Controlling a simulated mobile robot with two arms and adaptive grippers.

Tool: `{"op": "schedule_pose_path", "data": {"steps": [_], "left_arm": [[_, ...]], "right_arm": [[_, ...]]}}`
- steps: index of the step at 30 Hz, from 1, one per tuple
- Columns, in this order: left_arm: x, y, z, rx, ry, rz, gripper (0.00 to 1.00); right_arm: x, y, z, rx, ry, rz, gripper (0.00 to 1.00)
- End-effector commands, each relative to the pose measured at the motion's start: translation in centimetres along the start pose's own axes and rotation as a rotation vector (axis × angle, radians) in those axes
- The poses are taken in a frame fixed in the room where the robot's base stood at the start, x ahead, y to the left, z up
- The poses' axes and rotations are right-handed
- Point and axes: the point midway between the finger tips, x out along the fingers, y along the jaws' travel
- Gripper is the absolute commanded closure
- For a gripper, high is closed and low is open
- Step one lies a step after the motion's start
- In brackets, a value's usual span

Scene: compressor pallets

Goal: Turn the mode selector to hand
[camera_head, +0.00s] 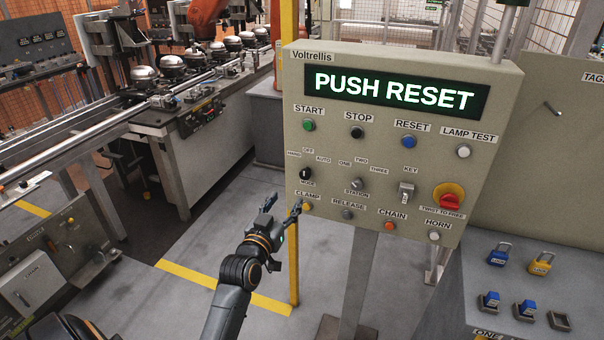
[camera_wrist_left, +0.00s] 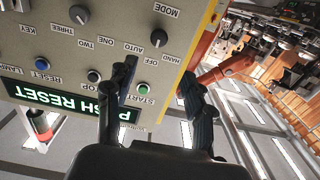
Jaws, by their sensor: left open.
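The mode selector (camera_head: 306,173) is a small black knob at the left of the beige control panel (camera_head: 400,130). The labels HAND, OFF and AUTO arc above it. In the wrist view, which is upside down, the selector (camera_wrist_left: 158,38) shows near the top, between OFF and HAND labels and MODE. I cannot tell for sure where its pointer stands. My left gripper (camera_head: 284,206) is open and empty, below and left of the selector, apart from it. Its two fingers (camera_wrist_left: 160,78) show in the wrist view with the selector beyond their tips. My right gripper is not in view.
The panel's lit display (camera_head: 395,93) reads PUSH RESET. The clamp button (camera_head: 306,206) sits just below the selector and close to my fingers. The station selector (camera_head: 357,183), a key switch (camera_head: 406,192) and a red emergency stop (camera_head: 449,200) lie right. A yellow post (camera_head: 290,25) stands behind.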

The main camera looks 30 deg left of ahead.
Motion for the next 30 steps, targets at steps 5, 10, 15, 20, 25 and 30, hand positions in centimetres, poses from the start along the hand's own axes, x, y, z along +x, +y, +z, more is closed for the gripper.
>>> {"op": "schedule_pose_path", "data": {"steps": [5, 10, 15, 20, 25, 30], "left_arm": [[3.2, 0.1, -0.2, -0.001, 0.000, 0.001, 0.47], [6.7, 0.1, -0.2, -0.001, -0.001, 0.001, 0.47], [9.7, 0.1, -0.1, 0.000, -0.002, 0.001, 0.47], [11.7, 0.1, 0.1, 0.000, -0.002, 0.002, 0.47], [12.7, 0.1, 0.1, 0.001, -0.002, 0.002, 0.47], [12.9, 0.1, 0.1, 0.000, -0.002, 0.001, 0.47]], "right_arm": [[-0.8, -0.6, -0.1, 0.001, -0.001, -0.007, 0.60], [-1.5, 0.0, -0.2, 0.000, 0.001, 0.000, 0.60], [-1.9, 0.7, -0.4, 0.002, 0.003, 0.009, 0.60], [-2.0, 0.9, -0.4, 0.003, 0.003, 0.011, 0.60], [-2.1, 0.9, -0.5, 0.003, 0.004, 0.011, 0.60], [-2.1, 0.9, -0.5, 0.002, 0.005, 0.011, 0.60]]}}
